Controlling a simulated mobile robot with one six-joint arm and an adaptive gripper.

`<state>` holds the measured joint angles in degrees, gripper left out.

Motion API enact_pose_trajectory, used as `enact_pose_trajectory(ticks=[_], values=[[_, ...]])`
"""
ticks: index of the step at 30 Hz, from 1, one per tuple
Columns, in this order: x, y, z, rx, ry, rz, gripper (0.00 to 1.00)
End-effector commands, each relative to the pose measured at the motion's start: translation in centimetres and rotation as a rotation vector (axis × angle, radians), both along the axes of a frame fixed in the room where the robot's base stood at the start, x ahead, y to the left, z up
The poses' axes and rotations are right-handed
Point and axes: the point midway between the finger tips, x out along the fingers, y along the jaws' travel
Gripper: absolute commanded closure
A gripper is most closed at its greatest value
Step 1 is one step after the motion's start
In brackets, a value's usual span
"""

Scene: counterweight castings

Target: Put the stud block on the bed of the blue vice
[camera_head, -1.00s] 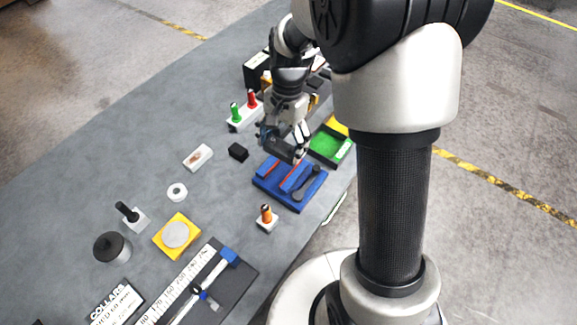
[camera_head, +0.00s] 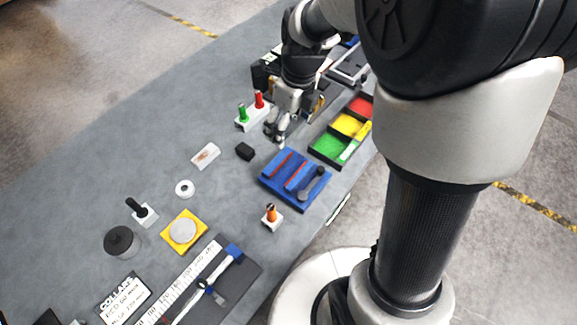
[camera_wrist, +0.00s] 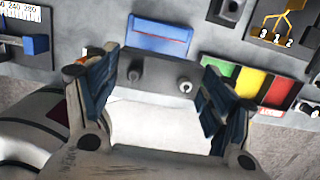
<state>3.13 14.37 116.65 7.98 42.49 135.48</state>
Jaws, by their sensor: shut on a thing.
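The block fills the gap between the blue-padded fingers in the wrist view. In the head view my gripper (camera_head: 277,136) hangs just beyond the far left corner of the blue vice (camera_head: 292,203), apart from it; the held block is hard to make out there. The vice has red strips along its jaws and a dark handle on its right. No block lies on it. The vice also shows at the top of the wrist view (camera_wrist: 160,32).
Green, yellow and red trays (camera_head: 325,148) stand right of the vice. A black block (camera_head: 244,151) and an orange-topped peg (camera_head: 270,213) flank the vice. A caliper board (camera_head: 250,268) lies in front.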

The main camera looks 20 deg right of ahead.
Motion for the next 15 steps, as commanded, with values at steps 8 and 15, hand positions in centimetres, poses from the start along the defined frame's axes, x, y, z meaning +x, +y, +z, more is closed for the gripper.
enact_pose_trajectory(ticks=[8,15], values=[[-0.1,0.0,-7.7,0.0,0.005,0.001,0.76],[0.0,0.0,-12.3,-0.001,0.002,0.002,0.76]])
